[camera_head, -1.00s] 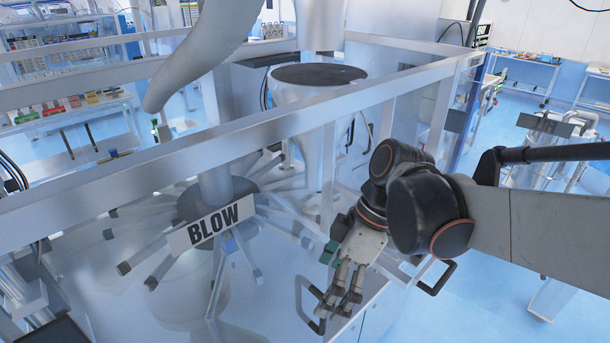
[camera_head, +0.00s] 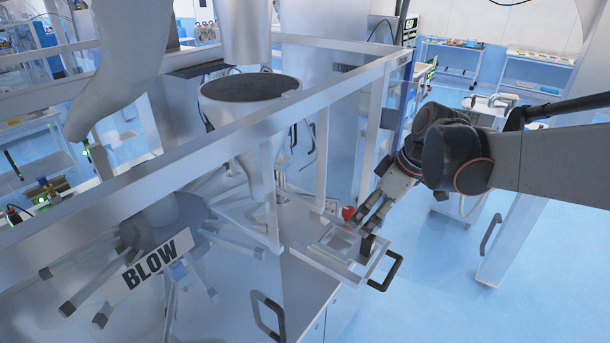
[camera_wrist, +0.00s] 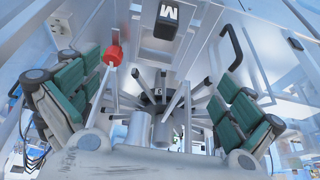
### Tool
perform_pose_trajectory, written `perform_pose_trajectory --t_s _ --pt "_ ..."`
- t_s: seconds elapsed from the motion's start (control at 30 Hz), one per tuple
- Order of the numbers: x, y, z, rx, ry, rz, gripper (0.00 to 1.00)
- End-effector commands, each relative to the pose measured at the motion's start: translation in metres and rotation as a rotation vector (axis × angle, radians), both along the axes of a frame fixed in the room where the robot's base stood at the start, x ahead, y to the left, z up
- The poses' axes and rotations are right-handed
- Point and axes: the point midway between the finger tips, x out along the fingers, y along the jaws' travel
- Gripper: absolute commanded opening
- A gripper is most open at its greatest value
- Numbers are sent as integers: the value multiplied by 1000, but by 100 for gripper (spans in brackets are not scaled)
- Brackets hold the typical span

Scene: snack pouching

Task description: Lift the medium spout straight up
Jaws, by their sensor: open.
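A black block marked "M" (camera_wrist: 168,19), apparently the medium spout's top, is at the upper middle of the wrist view. In the head view a dark upright piece (camera_head: 368,244) in the pale metal frame looks like the same part. My gripper (camera_head: 372,222) is just above it, fingers pointing down to the left. In the wrist view my gripper (camera_wrist: 160,80) is open and empty, its green pads wide apart. The block lies in line with the gap, beyond the fingertips; the exact distance is unclear. The spout's lower part is hidden.
A red knob (camera_head: 348,213) stands just left of my fingers and shows near the left pad in the wrist view (camera_wrist: 113,54). A metal guard rail (camera_head: 285,110) and the hub with the BLOW sign (camera_head: 150,265) lie left.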

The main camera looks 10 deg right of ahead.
Motion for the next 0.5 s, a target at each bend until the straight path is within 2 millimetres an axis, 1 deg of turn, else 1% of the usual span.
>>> perform_pose_trajectory --t_s 0.03,0.2,0.3,0.4,0.5 --pt "2 3 -9 0 0 3 100" --pt "11 13 -40 0 0 4 100" --pt "15 17 -54 0 0 4 100" --pt "18 19 -64 0 0 4 100" --pt "19 21 -68 0 0 4 100"
